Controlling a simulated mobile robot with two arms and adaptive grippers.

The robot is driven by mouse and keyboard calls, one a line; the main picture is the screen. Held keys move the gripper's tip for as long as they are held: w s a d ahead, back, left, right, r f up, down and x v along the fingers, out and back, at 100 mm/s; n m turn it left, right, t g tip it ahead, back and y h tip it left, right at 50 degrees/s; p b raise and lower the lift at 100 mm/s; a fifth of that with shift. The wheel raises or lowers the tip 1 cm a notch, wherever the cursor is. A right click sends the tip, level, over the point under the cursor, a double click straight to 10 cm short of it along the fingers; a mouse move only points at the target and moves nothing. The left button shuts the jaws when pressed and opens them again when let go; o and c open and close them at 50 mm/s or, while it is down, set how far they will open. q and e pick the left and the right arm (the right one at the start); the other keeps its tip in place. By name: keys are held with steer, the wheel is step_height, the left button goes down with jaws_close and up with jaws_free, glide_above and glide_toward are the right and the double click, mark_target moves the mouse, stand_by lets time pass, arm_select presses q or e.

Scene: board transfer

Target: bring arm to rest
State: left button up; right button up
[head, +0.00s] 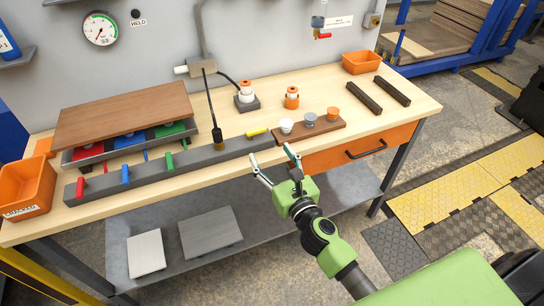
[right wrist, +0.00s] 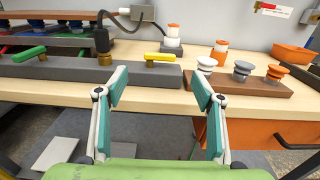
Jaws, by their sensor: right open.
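My right gripper (head: 272,165) is open and empty. In the head view it is just in front of the workbench's front edge, near the right end of the long grey bar (head: 150,177). In the right wrist view its two teal-padded fingers (right wrist: 158,95) stand wide apart with nothing between them. The yellow handle (right wrist: 160,58) on the grey bar lies beyond the fingers, apart from them. My left gripper does not show in either view.
The workbench (head: 385,127) carries a brown strip with several knobs (head: 322,137), a wooden board (head: 122,113) over a grey tray, two dark bars (head: 392,91) and orange bins (head: 24,187). An orange drawer (head: 350,150) and a lower shelf (head: 270,228) are below.

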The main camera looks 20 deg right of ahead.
stand_by(0.3)
steer(key=s+f+n+g, duration=0.3)
steer(key=s+f+n, duration=0.3)
steer(key=f, duration=0.7)
steer(key=s+a+f+n+g+y, duration=0.1)
steer(key=s+f+n+g, duration=0.3)
steer(key=f+n, duration=0.65)
steer(key=s+f+n+g, duration=0.1)
steer(key=s+f+n, duration=0.5)
steer(key=f, duration=0.8)
steer(key=s+d+f+n+g, duration=0.1)
steer(key=s+f+n+g, duration=0.2)
steer(key=s, duration=0.8)
steer(key=s+d+f+n+g+h, duration=0.1)
steer(key=s+f+n+g, duration=0.2)
steer(key=s+f+n, duration=0.4)
steer(key=s+d+f+n+g+h, duration=0.1)
steer(key=s+f+n, duration=0.4)
steer(key=s, duration=1)
step_height(320, 180, down, 3)
steer(key=shift+s+d+r+g, duration=0.2)
steer(key=shift+d+g, duration=0.4)
steer(key=shift+g, duration=0.4)
